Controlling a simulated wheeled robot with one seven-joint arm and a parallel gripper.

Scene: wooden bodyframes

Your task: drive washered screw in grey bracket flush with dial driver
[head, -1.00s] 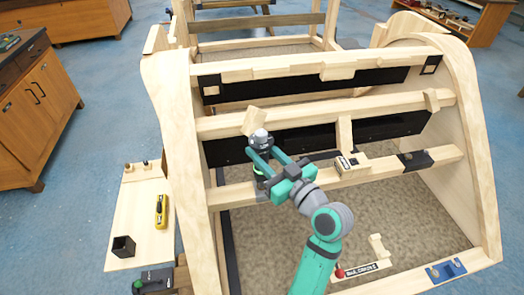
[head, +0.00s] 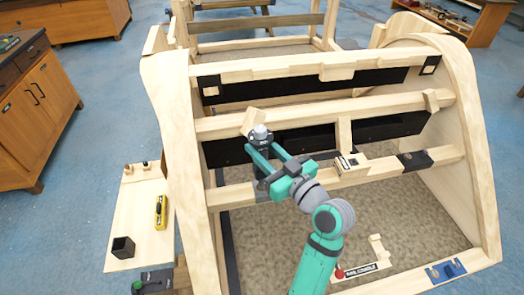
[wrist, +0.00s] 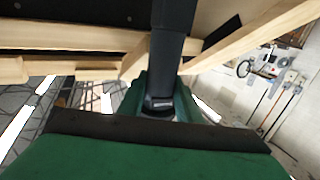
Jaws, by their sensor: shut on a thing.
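My gripper (head: 264,162) is shut on the dial driver (head: 262,136), a dark upright tool with a grey top. In the wrist view the driver (wrist: 172,45) stands as a dark shaft between my green fingers (wrist: 160,105). The driver is above the grey bracket (head: 262,192), which sits on the left part of the lower wooden rail (head: 238,195). My fingers and the driver cover much of the bracket. The washered screw is hidden, and I cannot tell whether the driver's tip touches it.
A small labelled block (head: 346,163) and a black bracket (head: 415,160) sit farther right on the rail. A side shelf (head: 146,210) at left holds a yellow tool (head: 161,212) and a black cup (head: 123,246). A labelled board (head: 362,268) lies inside the frame.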

